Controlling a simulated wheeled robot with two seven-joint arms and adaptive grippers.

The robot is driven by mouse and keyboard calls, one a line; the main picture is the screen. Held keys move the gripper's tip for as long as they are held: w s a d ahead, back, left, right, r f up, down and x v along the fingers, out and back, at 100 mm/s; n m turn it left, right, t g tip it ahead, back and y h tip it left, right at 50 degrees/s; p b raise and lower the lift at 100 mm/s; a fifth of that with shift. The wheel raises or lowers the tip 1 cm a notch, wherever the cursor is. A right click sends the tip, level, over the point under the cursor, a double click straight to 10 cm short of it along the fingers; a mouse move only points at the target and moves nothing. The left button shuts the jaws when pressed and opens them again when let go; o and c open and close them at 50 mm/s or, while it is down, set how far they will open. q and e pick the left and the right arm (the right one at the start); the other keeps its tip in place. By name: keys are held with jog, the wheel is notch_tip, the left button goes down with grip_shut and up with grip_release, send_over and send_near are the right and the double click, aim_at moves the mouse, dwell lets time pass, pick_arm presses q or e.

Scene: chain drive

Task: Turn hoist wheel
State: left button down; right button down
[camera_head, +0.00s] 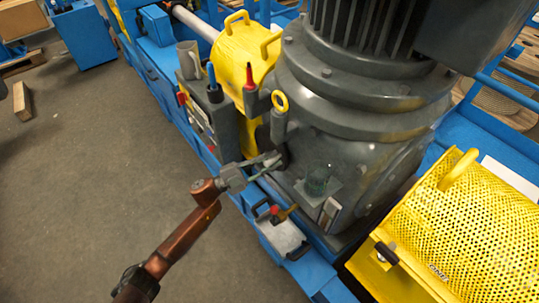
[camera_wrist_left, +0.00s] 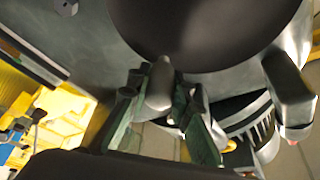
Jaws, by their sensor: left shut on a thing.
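My left gripper (camera_head: 266,164) reaches in from the left at the side of the big grey gear housing (camera_head: 325,125). In the left wrist view its two fingers (camera_wrist_left: 165,110) are closed around a grey rounded handle (camera_wrist_left: 160,84). A large dark round part (camera_wrist_left: 205,25) fills the top of that view, just above the handle. I cannot tell whether this part is the hoist wheel. In the head view the spot at the fingertips is small and dark, so the wheel's outline is unclear. My right gripper is not in view.
A yellow perforated guard (camera_head: 465,225) stands at the right, a yellow cover (camera_head: 240,50) at the back. A grey mug (camera_head: 188,60) and screwdrivers with blue and red handles (camera_head: 249,76) stand close left of the housing. A grey tray (camera_head: 280,235) sits below. The floor (camera_head: 100,150) at left is open.

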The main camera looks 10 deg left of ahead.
pick_arm(q)
jog(key=m, duration=0.1)
jog(key=f+m+g, duration=0.1)
jog(key=f+m, duration=0.1)
jog(key=shift+s+d+f+m, duration=0.15)
jog(key=shift+s+d+m, duration=0.1)
jog(key=shift+d+m, duration=0.05)
jog(key=shift+f+m+g, duration=0.15)
jog(key=shift+m+g, duration=0.15)
jog(key=shift+g, duration=0.1)
jog(key=shift+f, duration=0.1)
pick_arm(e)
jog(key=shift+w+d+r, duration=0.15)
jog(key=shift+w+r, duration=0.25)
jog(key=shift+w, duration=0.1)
pick_arm(q)
jog(key=c, duration=2.2)
grip_release()
jog(key=o, duration=0.5)
jog(key=shift+c, duration=0.2)
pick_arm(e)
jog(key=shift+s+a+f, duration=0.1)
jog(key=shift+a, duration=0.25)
